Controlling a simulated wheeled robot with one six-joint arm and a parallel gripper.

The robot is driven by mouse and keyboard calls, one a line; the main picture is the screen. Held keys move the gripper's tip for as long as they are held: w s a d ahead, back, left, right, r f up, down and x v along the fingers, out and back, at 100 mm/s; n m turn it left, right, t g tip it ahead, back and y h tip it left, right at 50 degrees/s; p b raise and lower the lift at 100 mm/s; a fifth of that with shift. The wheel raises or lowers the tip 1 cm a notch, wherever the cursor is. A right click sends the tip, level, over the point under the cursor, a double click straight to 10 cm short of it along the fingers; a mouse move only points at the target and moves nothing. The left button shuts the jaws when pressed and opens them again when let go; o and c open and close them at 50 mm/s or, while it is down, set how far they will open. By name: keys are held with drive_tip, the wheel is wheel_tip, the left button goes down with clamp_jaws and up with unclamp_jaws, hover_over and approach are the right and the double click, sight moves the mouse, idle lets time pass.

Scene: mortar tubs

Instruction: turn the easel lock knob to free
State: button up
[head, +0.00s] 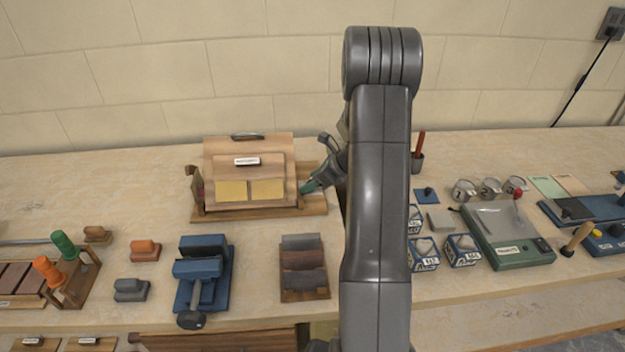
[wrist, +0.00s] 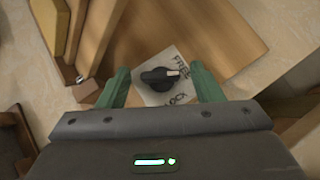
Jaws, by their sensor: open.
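The wooden easel (head: 282,148) stands on the bench left of my arm, with two yellow pads on its sloped face. In the wrist view the lock knob (wrist: 158,78) is black with a white pointer mark. It sits on a pale plate (wrist: 148,97) lettered FREE and LOCK. The mark points right, towards the lower end of FREE; I cannot tell its exact setting. My gripper (wrist: 160,68) is open, with one green finger on each side of the knob and gaps between. In the head view my gripper (head: 308,187) is at the easel's right side, and the knob cannot be made out.
A blue clamp-like tool (head: 202,272) and a rack of dark blocks (head: 304,268) stand in front of the easel. Small labelled tubs (head: 462,250) and a green-based tray (head: 507,238) are right of my arm. A wooden easel part rises beside my left finger.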

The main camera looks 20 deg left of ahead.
drive_tip(key=c, duration=1)
drive_tip(key=shift+n, duration=0.3)
drive_tip(key=shift+w+n+g+p, duration=0.2)
drive_tip(key=shift+n+g+p, duration=0.1)
drive_tip(key=shift+n+g, duration=0.45)
drive_tip(key=shift+w+a+n+g+h+p, duration=0.1)
drive_tip(key=shift+n+g+h+p, duration=0.35)
drive_tip(key=shift+n+g, duration=1.25)
drive_tip(key=shift+n+t, duration=0.25)
drive_tip(key=shift+n, duration=0.1)
drive_tip(key=o, duration=1)
